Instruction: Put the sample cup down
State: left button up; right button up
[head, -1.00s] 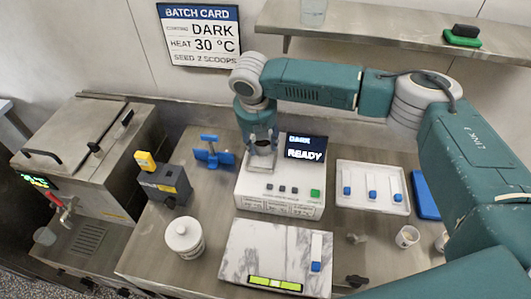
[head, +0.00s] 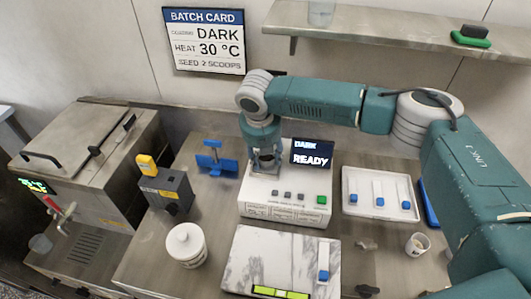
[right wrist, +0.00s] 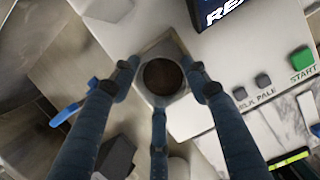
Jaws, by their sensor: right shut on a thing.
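My right gripper (head: 265,160) is shut around the sample cup, at the back left of the white machine (head: 285,210) with the READY screen. In the right wrist view its three fingers (right wrist: 160,85) surround the cup (right wrist: 162,77), which has a dark brown inside. The cup looks upright. It is at a pale square-edged area on the machine's top, beside the screen. I cannot tell whether its base touches the machine. In the head view the fingers mostly hide the cup. My left gripper is not in view.
A blue stand (head: 215,160) and a grey box with a yellow top (head: 165,188) stand to the left. A white jar (head: 186,245), a marble slab (head: 255,262), a tray of blue-ended tools (head: 380,194) and another cup (head: 417,244) surround the machine's front and right.

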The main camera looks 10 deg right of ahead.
jog(key=o, duration=1.2)
jog(key=shift+r, duration=0.15)
jog(key=shift+w+r, duration=0.1)
jog(key=shift+r, duration=0.2)
jog(key=b+v, duration=0.3)
jog(key=v, duration=0.9)
jog(key=shift+r, duration=0.25)
jog(key=shift+f, duration=0.1)
